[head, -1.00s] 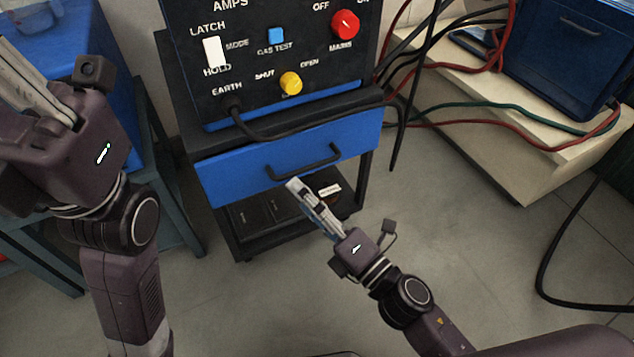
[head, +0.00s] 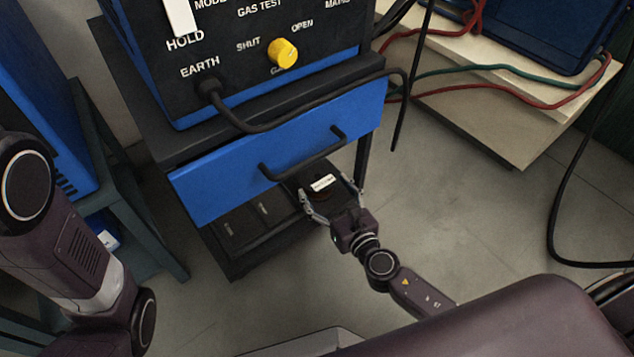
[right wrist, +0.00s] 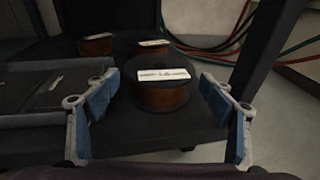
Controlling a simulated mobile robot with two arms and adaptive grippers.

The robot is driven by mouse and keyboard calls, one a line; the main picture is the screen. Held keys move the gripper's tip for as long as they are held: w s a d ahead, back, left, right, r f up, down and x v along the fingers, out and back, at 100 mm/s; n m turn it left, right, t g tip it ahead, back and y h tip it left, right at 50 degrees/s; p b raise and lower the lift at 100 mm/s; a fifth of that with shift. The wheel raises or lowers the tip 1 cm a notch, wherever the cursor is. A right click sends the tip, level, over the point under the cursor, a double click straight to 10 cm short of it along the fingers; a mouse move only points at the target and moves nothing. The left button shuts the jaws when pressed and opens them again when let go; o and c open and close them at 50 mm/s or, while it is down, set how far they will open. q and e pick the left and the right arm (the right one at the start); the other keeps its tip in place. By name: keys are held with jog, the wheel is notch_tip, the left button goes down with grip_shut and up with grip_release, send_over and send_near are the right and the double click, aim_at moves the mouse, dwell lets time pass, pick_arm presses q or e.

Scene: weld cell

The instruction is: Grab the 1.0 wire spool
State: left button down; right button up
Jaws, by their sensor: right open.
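A copper-coloured wire spool (right wrist: 160,94) with dark flanges and a white label stands at the front of the lower shelf in the right wrist view. The label is too blurred to read. In the head view this spool (head: 322,183) shows below the blue drawer. My right gripper (right wrist: 159,84) is open, with one finger to each side of the spool. In the head view the right gripper (head: 331,189) reaches in under the drawer. Two more labelled spools, one at the back left (right wrist: 95,43) and one behind (right wrist: 153,46), stand deeper on the shelf. My left gripper is out of view.
The blue drawer (head: 225,188) with its black handle (head: 305,158) overhangs the shelf (right wrist: 165,138). Dark boxes (right wrist: 62,88) lie left of the spool. A cart post (right wrist: 262,45) rises on the right.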

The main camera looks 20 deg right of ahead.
jog(key=shift+x, duration=1.4)
jog(key=shift+c, duration=0.6)
jog(key=c, duration=1.5)
jog(key=shift+w+r, duration=0.1)
jog(key=shift+r, duration=0.05)
jog(key=shift+c, duration=0.5)
jog(key=shift+r, duration=0.15)
